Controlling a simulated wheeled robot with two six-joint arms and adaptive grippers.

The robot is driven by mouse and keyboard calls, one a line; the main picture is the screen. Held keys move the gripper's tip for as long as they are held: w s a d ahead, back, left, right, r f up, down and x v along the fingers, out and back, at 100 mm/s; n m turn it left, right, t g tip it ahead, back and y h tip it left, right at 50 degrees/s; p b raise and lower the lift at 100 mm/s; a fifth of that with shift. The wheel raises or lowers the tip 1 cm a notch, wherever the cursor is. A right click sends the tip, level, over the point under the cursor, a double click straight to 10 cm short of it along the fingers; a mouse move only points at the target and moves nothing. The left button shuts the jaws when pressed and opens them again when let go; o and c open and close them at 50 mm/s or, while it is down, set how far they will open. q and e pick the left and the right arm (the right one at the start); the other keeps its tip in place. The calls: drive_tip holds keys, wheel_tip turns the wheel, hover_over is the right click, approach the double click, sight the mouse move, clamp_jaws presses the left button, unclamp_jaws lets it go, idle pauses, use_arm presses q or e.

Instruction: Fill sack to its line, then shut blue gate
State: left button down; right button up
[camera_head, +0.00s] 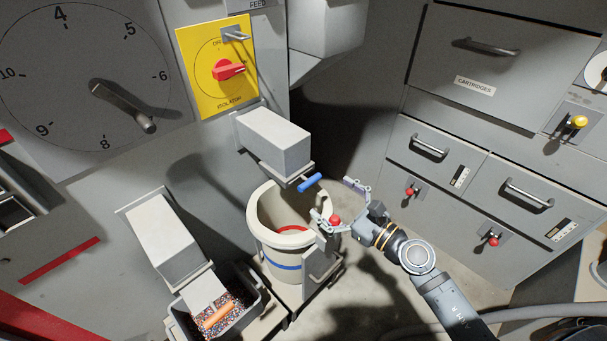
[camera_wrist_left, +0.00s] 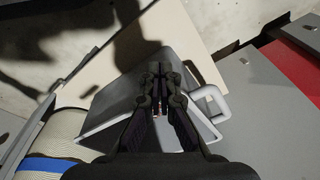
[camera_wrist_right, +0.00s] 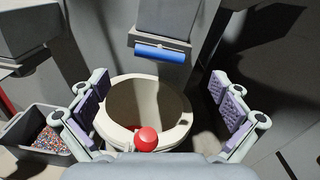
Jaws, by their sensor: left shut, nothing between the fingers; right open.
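The cream sack (camera_head: 257,225) stands open below a grey chute, with a blue band around its outside. A red mark (camera_head: 293,230) shows on its inside; I cannot make out any fill. The blue gate handle (camera_head: 310,183) sticks out of the chute's lower end, above the sack's rim; it also shows in the right wrist view (camera_wrist_right: 160,53). My right gripper (camera_head: 337,203) is open and empty at the sack's right side, below the blue handle. My left gripper (camera_wrist_left: 160,98) is shut and empty above a grey metal pan with a pale handle (camera_wrist_left: 213,102); it is outside the head view.
A red ball knob (camera_head: 335,219) sits close to the right gripper's fingers at the sack's rim. A yellow isolator panel (camera_head: 208,88) and a large dial (camera_head: 60,60) are behind.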

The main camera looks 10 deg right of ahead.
sight(312, 184)
drive_tip(key=x, duration=0.9)
use_arm(q)
drive_tip(key=shift+s+a+f, duration=0.15)
drive_tip(key=shift+f, duration=0.4)
drive_tip(key=shift+s+a+f, duration=0.1)
drive_tip(key=shift+a+f, duration=0.05)
drive_tip(key=shift+f, duration=0.4)
use_arm(e)
drive_tip(key=c, duration=1.8)
drive_tip(key=shift+o, duration=0.2)
